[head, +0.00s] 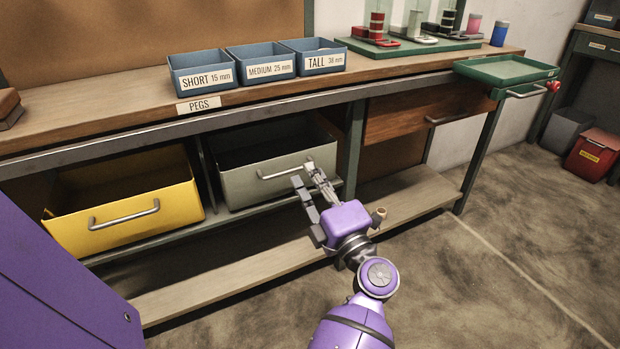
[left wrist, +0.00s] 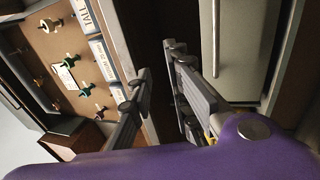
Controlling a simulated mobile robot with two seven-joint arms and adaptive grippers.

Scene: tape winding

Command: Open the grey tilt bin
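The grey tilt bin (head: 237,185) hangs under the workbench, right of the yellow bin. Its dark inside shows above its front panel, which carries a metal bar handle (head: 280,173). My left gripper (head: 303,173) is at the right end of this handle, its two fingers apart and nothing seen between them. In the left wrist view the handle (left wrist: 216,40) and grey front (left wrist: 243,60) lie to the right of the open fingers (left wrist: 157,62). I cannot tell whether a finger touches the handle. My right gripper is in neither view.
A yellow bin (head: 165,218) with its own handle is to the left. A wooden lower shelf (head: 235,268) runs below. Peg boxes (head: 205,74) stand on the bench top (head: 130,92). A green tray (head: 505,70) juts out at right. The floor (head: 500,235) at right is clear.

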